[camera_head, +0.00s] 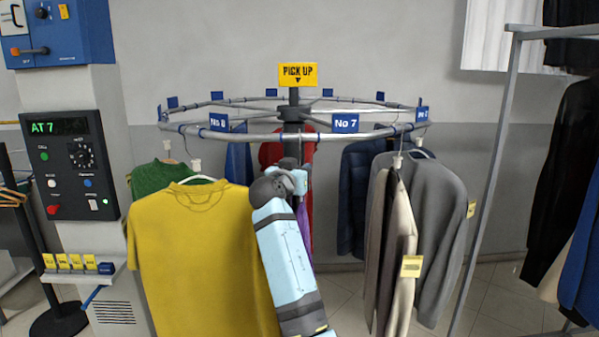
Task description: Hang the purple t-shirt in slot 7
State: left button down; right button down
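A narrow strip of purple cloth, the purple t-shirt (303,215), shows beside my arm below the carousel's front rail. My arm hides most of it. My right arm reaches up from the bottom centre, and its gripper (295,164) is at the rail's middle, just below it. The wrist covers the fingers, so I cannot see whether they are shut or whether they hold the shirt's hanger. The blue "No 7" tag (345,123) is on the front rail, to the right of my gripper. My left gripper is not in view.
A yellow t-shirt (195,255) hangs left of my arm, and grey garments (435,235) hang to its right. Red and dark blue garments hang behind. The control panel (70,165) reads "AT 7". A metal rack post (485,180) stands at right.

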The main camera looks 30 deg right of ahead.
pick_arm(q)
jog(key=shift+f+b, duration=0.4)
pick_arm(e)
jog(key=shift+f, duration=0.15)
dwell(0.6)
jog(key=c, duration=0.8)
grip_release()
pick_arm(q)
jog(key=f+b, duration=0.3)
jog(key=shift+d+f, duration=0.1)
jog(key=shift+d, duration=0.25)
pick_arm(e)
jog(key=v, duration=1.3)
jog(key=shift+s+a, duration=0.25)
jog(key=shift+a, duration=0.1)
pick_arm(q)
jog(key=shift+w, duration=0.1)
